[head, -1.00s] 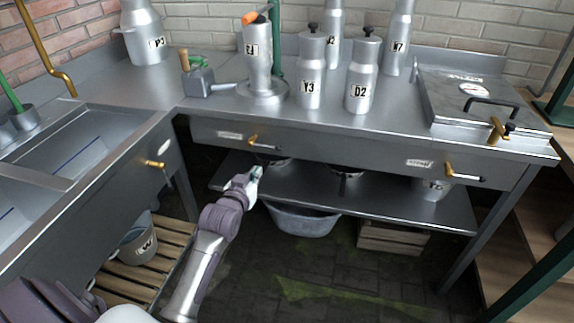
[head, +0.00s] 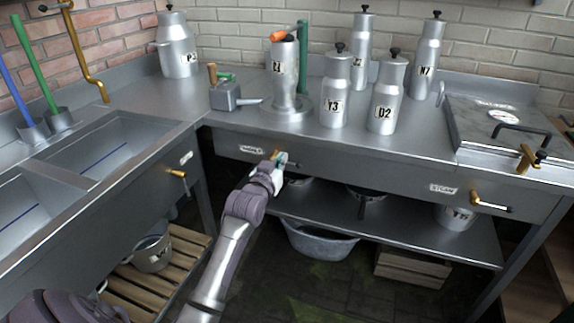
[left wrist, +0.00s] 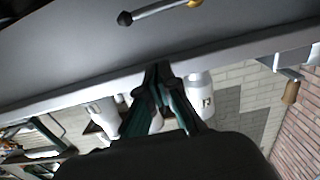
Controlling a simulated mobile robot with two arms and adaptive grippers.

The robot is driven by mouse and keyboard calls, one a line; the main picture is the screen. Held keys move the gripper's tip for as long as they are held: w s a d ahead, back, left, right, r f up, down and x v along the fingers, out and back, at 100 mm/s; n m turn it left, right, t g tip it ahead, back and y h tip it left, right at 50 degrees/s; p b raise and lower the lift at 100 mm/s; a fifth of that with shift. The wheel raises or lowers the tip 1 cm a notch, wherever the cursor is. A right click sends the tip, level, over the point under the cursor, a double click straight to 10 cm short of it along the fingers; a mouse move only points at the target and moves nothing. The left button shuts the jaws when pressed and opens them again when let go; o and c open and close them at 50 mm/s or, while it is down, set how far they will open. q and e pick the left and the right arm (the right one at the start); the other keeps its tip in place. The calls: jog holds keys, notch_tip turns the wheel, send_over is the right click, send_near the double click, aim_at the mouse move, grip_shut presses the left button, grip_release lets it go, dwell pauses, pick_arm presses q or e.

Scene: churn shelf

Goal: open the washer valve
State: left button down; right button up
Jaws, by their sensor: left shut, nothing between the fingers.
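A brass valve (head: 276,154) with a lever handle (head: 292,164) sits on the front panel of the metal counter, beside a small label (head: 252,150) that is hard to read. I cannot confirm from the label that it is the washer valve. My left gripper (head: 281,158) is shut and empty, right at this valve in the head view and partly covering it. Whether they touch is unclear. In the left wrist view, the shut fingers (left wrist: 160,92) are below a lever with a black knob (left wrist: 125,18) and a brass end (left wrist: 194,3). My right gripper is out of view.
Another brass valve (head: 474,199) labelled STEAM is at the right of the panel, and one more (head: 177,173) is on the sink front. Metal bottles (head: 386,95) stand on the counter. A lower shelf (head: 420,229) holds pots. A tub (head: 318,240) sits on the floor.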

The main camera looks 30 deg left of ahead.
pick_arm(q)
jog(key=w+a+f+b, duration=0.1)
jog(key=w+f, duration=0.3)
jog(key=w, duration=0.1)
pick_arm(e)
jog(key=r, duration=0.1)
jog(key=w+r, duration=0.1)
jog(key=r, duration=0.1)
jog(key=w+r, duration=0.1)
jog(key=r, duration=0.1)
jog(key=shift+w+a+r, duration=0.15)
pick_arm(q)
jog(key=shift+f+m, duration=0.2)
jog(key=shift+m, duration=0.1)
